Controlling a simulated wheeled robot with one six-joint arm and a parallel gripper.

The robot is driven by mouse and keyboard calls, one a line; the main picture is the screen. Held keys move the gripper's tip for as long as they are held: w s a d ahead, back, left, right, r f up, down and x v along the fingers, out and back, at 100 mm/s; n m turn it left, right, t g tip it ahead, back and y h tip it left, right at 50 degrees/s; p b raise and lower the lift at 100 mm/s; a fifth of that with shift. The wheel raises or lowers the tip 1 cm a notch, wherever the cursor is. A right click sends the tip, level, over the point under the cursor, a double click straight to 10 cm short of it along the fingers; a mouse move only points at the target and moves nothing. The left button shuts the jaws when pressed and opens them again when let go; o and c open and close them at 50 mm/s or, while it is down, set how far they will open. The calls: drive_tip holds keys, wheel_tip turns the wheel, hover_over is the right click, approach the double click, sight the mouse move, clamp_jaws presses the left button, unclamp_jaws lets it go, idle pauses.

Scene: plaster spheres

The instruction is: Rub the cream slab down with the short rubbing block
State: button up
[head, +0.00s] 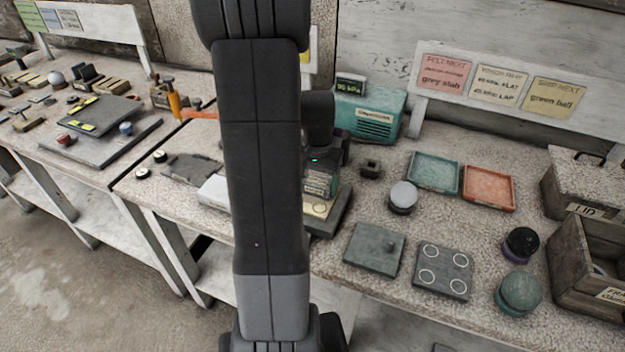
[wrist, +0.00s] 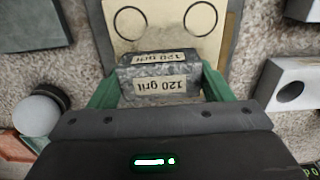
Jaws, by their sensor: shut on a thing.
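The cream slab (wrist: 170,22) lies on a dark base at the top of the wrist view, with two drawn black circles showing. In the head view, a small part of the cream slab (head: 319,207) shows beside my arm. The short rubbing block (wrist: 160,84) is speckled grey with "120 grit" labels. My gripper (wrist: 158,90) is shut on it, one green finger at each end. The block is over the near part of the slab; I cannot tell whether it touches. In the head view my gripper (head: 320,185) is over the slab, and my arm hides much of it.
A white block with a hole (wrist: 292,84) lies close to the right in the wrist view. A pale ball on a dark stand (head: 403,196), green tray (head: 433,172), orange tray (head: 488,187), green-grey slab (head: 375,249), ringed dark slab (head: 443,271) and wooden crate (head: 585,270) occupy the bench's right.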

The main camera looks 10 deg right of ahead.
drive_tip(key=shift+s+f, duration=0.1)
drive_tip(key=shift+s, duration=0.1)
drive_tip(key=shift+w+a+r, duration=0.2)
drive_tip(key=shift+w+a, duration=0.4)
drive_tip(key=shift+s+d+r+p, duration=0.4)
drive_tip(key=shift+d+r+p, duration=0.25)
drive_tip(key=shift+r+p, duration=0.05)
drive_tip(key=shift+w+a, duration=0.1)
drive_tip(key=shift+w+a+f, duration=0.1)
drive_tip(key=shift+w+a, duration=0.25)
drive_tip(key=shift+a, duration=0.15)
drive_tip(key=shift+s+a+f+b, duration=0.1)
drive_tip(key=shift+f+b, duration=0.45)
drive_tip(key=shift+f, duration=0.1)
idle(2.2)
